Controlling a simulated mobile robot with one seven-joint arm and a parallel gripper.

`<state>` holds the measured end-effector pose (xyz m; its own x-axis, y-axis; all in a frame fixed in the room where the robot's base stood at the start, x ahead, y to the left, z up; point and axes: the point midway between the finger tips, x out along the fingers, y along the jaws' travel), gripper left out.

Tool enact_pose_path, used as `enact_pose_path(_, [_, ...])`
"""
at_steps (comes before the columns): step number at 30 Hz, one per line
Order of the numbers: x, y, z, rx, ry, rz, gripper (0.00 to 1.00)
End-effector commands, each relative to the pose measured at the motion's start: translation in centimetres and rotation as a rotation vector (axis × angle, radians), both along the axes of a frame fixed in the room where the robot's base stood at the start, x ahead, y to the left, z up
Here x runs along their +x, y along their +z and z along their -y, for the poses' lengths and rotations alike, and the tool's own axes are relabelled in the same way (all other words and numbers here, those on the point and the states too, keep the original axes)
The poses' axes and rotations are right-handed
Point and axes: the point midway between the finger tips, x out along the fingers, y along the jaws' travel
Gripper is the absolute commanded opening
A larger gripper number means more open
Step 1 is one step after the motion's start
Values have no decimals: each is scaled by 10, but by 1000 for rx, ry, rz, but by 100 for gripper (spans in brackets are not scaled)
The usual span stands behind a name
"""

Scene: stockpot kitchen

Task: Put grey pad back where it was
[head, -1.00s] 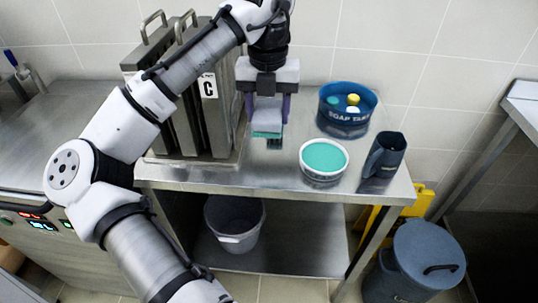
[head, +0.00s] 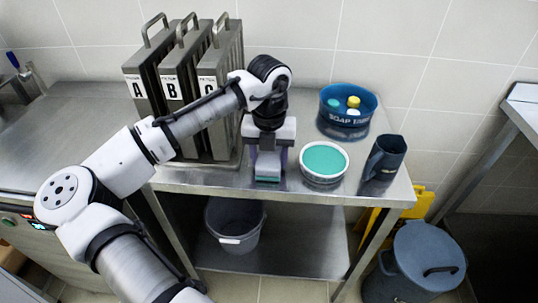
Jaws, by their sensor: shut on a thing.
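My gripper (head: 268,168) points down over the front part of the steel table, just left of the white tub. It is shut on a small block, the grey pad (head: 268,161), between its purple-edged fingers. The pad's lower edge is teal. The gripper covers part of the pad, and I cannot tell whether its underside touches the table.
A white tub (head: 324,178) of teal content stands close to the right. Behind it is a blue soap tank (head: 346,118) with small items inside, and a dark jug (head: 384,158) stands further right. Tall steel holders marked A, B and C (head: 215,110) stand left.

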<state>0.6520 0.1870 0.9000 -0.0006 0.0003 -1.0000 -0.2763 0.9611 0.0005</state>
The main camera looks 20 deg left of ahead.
Motion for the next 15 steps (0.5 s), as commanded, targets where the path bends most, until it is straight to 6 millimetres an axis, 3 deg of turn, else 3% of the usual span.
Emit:
enact_pose_path(4, [0,-3,0,-2,0,0,31])
enact_pose_path(5, [0,-3,0,-1,0,0,55])
enact_pose_path(9, [0,-2,0,-1,0,0,73])
enact_pose_path(15, [0,-2,0,0,0,0,74])
